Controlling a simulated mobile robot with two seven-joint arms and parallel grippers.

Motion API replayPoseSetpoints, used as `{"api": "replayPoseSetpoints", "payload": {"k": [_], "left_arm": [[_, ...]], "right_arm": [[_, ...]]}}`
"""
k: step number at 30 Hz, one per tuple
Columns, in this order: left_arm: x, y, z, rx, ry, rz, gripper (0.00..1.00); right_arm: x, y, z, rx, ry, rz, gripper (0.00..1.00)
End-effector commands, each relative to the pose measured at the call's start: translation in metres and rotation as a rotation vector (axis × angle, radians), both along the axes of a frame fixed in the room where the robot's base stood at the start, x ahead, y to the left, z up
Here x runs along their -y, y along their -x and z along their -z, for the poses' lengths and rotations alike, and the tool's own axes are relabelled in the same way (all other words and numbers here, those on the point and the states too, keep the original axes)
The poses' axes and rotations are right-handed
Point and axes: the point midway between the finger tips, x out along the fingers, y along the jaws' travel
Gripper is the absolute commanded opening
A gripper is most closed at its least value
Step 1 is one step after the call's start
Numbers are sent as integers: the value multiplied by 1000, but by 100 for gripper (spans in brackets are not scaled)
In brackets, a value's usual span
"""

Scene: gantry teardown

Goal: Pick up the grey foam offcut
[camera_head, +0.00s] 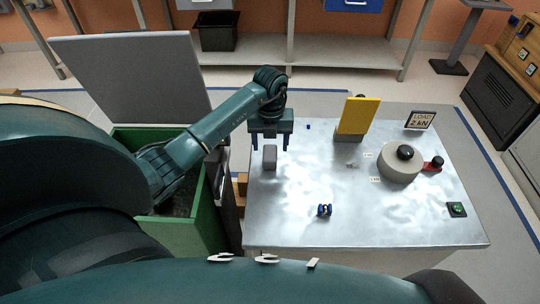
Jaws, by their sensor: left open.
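A small grey block, which looks like the grey foam offcut (270,160), stands near the left edge of the metal-topped table. My left gripper (271,146) reaches in from the left, pointing down with its two fingers apart. The block's top shows between and just below the fingertips, and the gripper is not closed on it. I cannot tell how far the fingertips are above the tabletop. My right gripper is not in view.
The metal tabletop (290,225) also carries a blue spool-like part (324,210), a yellow upright plate (353,116), a round grey drum (399,166), a red lever (432,166), a load sign (420,119) and a green button box (457,209). A green bin (209,215) stands left.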

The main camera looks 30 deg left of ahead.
Motion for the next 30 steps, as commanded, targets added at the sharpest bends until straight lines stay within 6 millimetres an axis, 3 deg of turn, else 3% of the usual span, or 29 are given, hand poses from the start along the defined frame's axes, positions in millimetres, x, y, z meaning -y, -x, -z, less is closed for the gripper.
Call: {"api": "replayPoseSetpoints", "payload": {"k": [7, 16, 30], "left_arm": [[2, 5, 35, -3, 2, -1, 62], [2, 5, 40, -1, 1, 2, 62], [2, 5, 39, -1, 1, 1, 23]], "right_arm": [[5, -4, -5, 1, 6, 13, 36], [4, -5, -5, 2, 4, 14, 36], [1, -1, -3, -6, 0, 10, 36]]}}
